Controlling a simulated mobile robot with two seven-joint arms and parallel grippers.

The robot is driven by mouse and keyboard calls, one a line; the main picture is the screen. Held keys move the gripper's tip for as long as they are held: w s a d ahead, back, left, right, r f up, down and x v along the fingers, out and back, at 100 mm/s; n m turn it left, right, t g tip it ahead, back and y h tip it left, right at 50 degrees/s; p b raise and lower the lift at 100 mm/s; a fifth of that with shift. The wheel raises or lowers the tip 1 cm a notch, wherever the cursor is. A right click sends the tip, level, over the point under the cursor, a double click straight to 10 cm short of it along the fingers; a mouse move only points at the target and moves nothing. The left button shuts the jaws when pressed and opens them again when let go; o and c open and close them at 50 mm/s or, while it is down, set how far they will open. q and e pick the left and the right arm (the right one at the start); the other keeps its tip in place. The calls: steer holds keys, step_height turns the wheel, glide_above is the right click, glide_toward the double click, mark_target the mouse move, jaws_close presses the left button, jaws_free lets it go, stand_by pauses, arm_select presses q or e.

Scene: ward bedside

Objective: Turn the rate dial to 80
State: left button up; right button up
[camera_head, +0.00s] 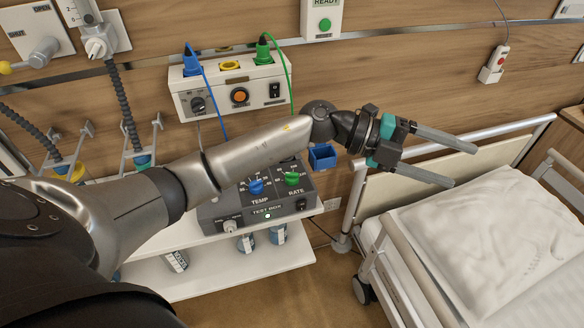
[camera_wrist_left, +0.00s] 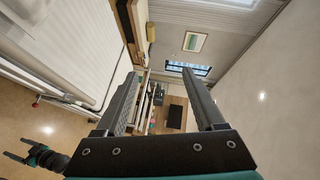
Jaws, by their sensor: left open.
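The rate dial is a green knob (camera_head: 292,178) above the label RATE, on the sloped face of the grey test box (camera_head: 233,211). Its scale and setting are too small to read. The blue TEMP dial (camera_head: 256,186) is to its left. My left gripper (camera_head: 463,165) is open and empty, well to the right of the test box and over the bed side. The left fingers also show apart in the left wrist view (camera_wrist_left: 160,73). My right gripper (camera_wrist_left: 17,147) shows small there, its fingers apart; the head view does not show it.
The test box stands on a white shelf (camera_head: 187,286). A wall unit (camera_head: 230,92) with blue and green cables is above it. A small blue bin (camera_head: 322,157) is behind its right side. The bed rail (camera_head: 357,200) and pillow (camera_head: 480,230) are to the right.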

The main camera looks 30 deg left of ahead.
arm_select(q)
steer(key=a+f+m+g+y, duration=0.2)
steer(key=a+f+g+y, duration=0.1)
steer(key=a+y, duration=0.15)
steer(key=n+g+y, duration=0.1)
steer(key=n+y, duration=0.1)
steer(key=y, duration=0.9)
glide_above(292, 173)
step_height(292, 173, down, 14)
steer(key=shift+s+b, duration=0.1)
steer(key=shift+b, duration=0.2)
steer(key=shift+c, duration=0.3)
jaws_close()
